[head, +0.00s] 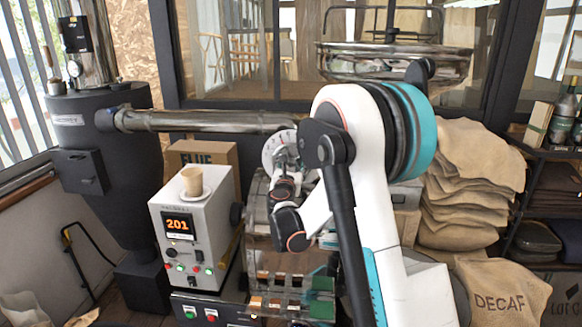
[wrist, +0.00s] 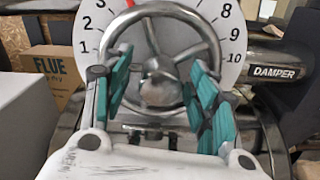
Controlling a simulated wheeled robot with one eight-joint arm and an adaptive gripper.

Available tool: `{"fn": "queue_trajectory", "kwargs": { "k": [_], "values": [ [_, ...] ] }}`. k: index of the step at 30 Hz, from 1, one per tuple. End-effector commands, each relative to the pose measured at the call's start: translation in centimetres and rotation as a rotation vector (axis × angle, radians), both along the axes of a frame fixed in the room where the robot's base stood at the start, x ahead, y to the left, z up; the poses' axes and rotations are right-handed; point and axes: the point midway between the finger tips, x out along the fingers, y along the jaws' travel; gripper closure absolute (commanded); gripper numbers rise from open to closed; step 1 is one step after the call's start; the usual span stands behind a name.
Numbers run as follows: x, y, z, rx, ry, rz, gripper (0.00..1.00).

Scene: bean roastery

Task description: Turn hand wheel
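The metal hand wheel (wrist: 203,32) fills the upper middle of the wrist view, with a round hub and spokes. Behind it is a white numbered dial (wrist: 232,40), with 1 to 3 on the left and 8 to 10 on the right. A red mark shows near the top. My gripper (wrist: 160,70) is open, its teal-padded fingers on either side of the hub and overlapping the rim in the picture. I cannot tell whether they touch it. In the head view the dial (head: 269,147) shows at the pipe's end, with my gripper (head: 285,158) before it, partly hiding the wheel.
A DAMPER label (wrist: 276,72) is right of the dial. A horizontal pipe (head: 200,121) runs left to a dark cylinder (head: 125,185). A grey control box (head: 190,230) reading 201 stands below the pipe. A FLUE box (wrist: 50,65) and stacked sacks (head: 465,185) flank the area.

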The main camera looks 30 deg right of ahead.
Motion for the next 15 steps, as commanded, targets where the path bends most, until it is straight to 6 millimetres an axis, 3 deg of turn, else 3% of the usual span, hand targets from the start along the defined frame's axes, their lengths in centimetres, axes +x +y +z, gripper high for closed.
{"fn": "queue_trajectory", "kwargs": {
  "k": [1, 6, 7, 15],
  "values": [
    [0.00, 0.01, 0.00, 0.000, 0.000, 0.000, 0.57],
    [-0.01, 0.02, 0.00, 0.000, 0.000, 0.000, 0.96],
    [-0.01, 0.02, 0.00, 0.000, 0.000, 0.000, 1.00],
    [-0.01, 0.02, -0.06, 0.018, -0.012, 0.000, 1.00]
  ]
}}
